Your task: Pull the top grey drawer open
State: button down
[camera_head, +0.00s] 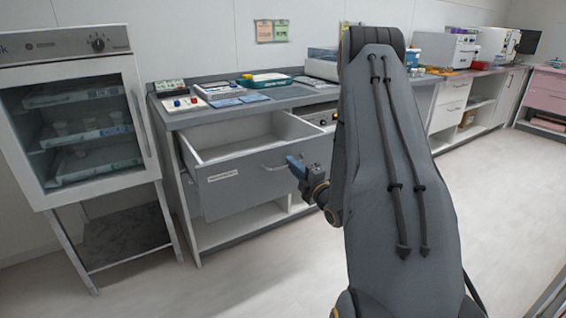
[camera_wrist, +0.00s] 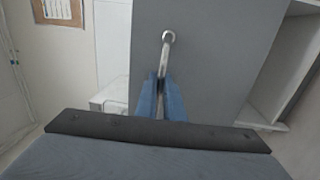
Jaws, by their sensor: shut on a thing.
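The top grey drawer (camera_head: 240,183) stands pulled out from the counter unit, and its pale inside shows from above. It carries a small label at the left of its front. Its metal bar handle (camera_head: 272,168) is at the right part of the front. My gripper (camera_head: 294,165) is at the handle with its blue fingers shut on it. In the wrist view my fingers (camera_wrist: 161,90) close around the handle (camera_wrist: 166,58), against the grey drawer front (camera_wrist: 215,50). My arm hides the right part of the unit.
A glass-door cabinet (camera_head: 75,120) on a stand is just left of the drawer. Trays and boxes lie on the grey countertop (camera_head: 235,102) above. Open shelves (camera_head: 235,228) are below the drawer. The floor (camera_head: 245,280) in front is clear.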

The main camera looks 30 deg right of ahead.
jog(key=shift+s+a, duration=0.2)
jog(key=shift+s, duration=0.2)
jog(key=shift+a, duration=0.15)
jog(key=shift+a, duration=0.1)
jog(key=c, duration=1.9)
grip_release()
jog(key=shift+w+a+y, duration=0.2)
jog(key=shift+a+y, duration=0.1)
jog(key=shift+a, duration=0.2)
jog(key=shift+o, duration=0.2)
jog(key=s, duration=0.8)
jog(key=shift+d+f, duration=0.35)
jog(key=shift+f, duration=0.1)
